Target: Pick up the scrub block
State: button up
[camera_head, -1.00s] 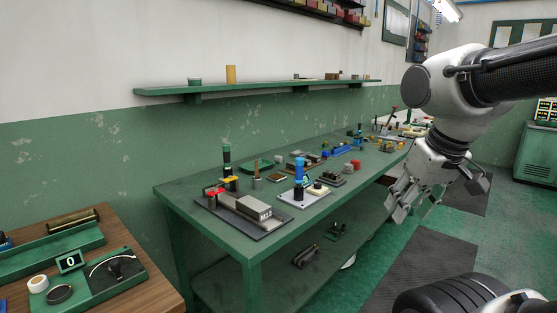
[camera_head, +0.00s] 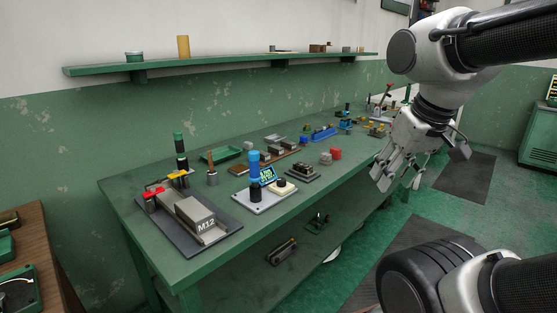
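My gripper (camera_head: 398,180) hangs at the right, in front of the bench's front edge. Its fingers point down and are spread apart, with nothing visible between them. The green workbench (camera_head: 165,240) carries many small items. I cannot tell for sure which one is the scrub block. Block-like items there include a red cube (camera_head: 335,153), a grey cube (camera_head: 326,159) beside it, and a dark low block on a base (camera_head: 302,173). None of them touches my gripper.
A grey fixture marked M12 (camera_head: 195,215) stands at the bench's near left end. A blue-topped post (camera_head: 254,165) stands on a white plate. A green wall shelf (camera_head: 220,65) runs above. Dark mats (camera_head: 465,180) lie on open floor at the right.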

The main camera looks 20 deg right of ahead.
aim_at(248, 146)
jog(key=i+l+u, duration=0.45)
jog(key=l, duration=0.15)
jog(key=i+l+u, duration=0.25)
jog(key=l, duration=0.15)
jog(key=l+u, duration=0.25)
jog(key=i+l, duration=0.05)
jog(key=l, duration=0.05)
